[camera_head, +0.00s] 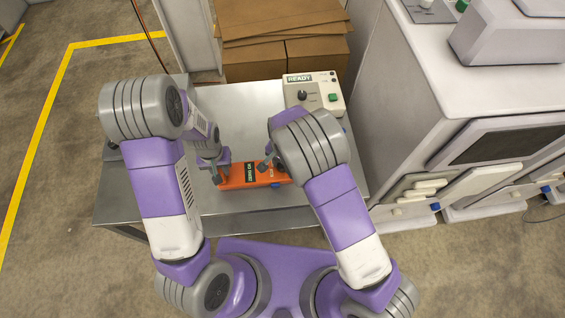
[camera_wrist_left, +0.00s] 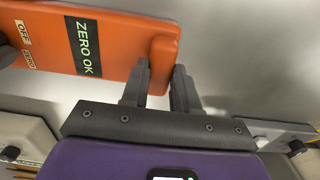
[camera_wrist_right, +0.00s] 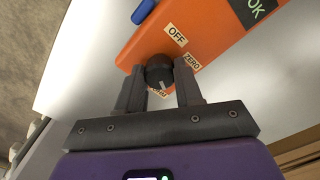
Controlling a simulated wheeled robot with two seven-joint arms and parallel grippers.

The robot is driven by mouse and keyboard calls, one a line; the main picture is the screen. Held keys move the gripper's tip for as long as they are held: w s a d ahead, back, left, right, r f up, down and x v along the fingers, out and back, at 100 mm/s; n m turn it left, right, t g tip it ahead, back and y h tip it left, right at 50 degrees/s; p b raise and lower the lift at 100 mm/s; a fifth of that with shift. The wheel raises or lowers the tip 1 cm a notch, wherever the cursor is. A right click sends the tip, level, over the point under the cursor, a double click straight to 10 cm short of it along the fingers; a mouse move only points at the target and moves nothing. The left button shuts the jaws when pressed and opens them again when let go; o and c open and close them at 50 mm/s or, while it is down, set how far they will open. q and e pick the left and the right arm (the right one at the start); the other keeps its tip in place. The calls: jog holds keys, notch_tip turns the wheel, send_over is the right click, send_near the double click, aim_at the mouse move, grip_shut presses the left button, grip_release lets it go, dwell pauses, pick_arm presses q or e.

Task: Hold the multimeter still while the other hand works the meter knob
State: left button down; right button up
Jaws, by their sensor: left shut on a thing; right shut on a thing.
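The orange multimeter (camera_head: 236,178) lies on the metal table, its dark display lit green with "ZERO OK" in the left wrist view (camera_wrist_left: 110,38). My left gripper (camera_head: 219,178) is shut on the multimeter's left end; in the left wrist view its fingers (camera_wrist_left: 160,75) straddle that edge. My right gripper (camera_wrist_right: 160,85) is shut on the black meter knob (camera_wrist_right: 159,72), with a finger on each side. Labels "OFF" and "ZERO" show near the knob; another label is partly hidden by it. In the head view my right arm covers the multimeter's right end.
The metal table (camera_head: 245,115) has clear space behind the multimeter. A control box (camera_head: 318,93) reading "READY" stands at the back right. Brown cardboard boxes (camera_head: 285,55) are behind the table. A large white machine (camera_head: 450,90) stands at the right. A blue part (camera_wrist_right: 143,11) shows beside the multimeter.

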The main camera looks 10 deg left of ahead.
jog(key=shift+m, duration=0.3)
dwell(0.4)
jog(key=o, duration=1)
jog(key=shift+o, duration=0.2)
jog(key=shift+r, duration=0.1)
notch_tip(320, 180, up, 12)
pick_arm(q)
jog(key=c, duration=0.8)
grip_release()
jog(key=shift+o, duration=0.4)
